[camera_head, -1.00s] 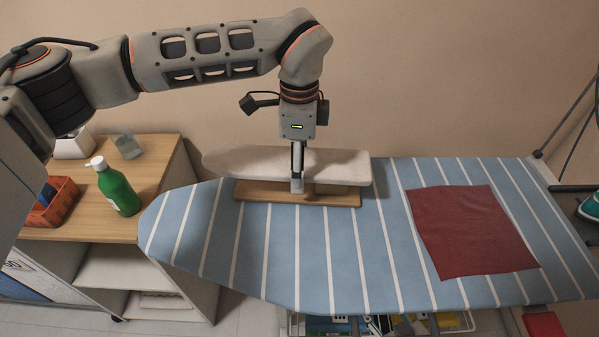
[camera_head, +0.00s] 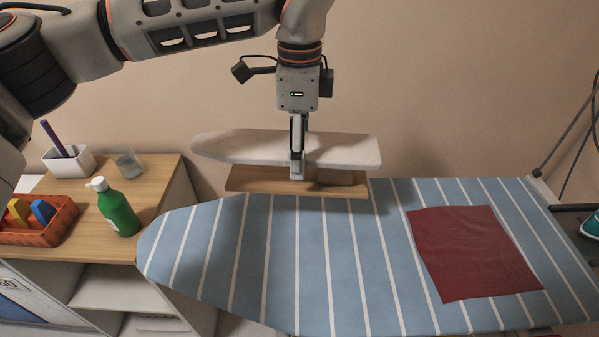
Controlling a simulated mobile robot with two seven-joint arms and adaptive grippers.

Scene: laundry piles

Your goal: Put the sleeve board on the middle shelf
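The sleeve board has a pale padded top (camera_head: 285,148) and a wooden base (camera_head: 265,182). My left gripper (camera_head: 297,172) points down at the middle of the sleeve board's near side and appears shut on it. The board is level, over the far edge of the striped ironing board (camera_head: 312,260), and looks raised a little above it. The low wooden cabinet at the left has an open shelf (camera_head: 100,288) below its top; I cannot tell whether this is the middle shelf. My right gripper is not in view.
On the cabinet top (camera_head: 155,185) stand a green bottle (camera_head: 119,212), a clear glass (camera_head: 130,165), a white holder (camera_head: 70,163) and an orange basket (camera_head: 50,232). A red cloth (camera_head: 470,252) lies on the ironing board. An iron (camera_head: 591,226) shows at the right edge.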

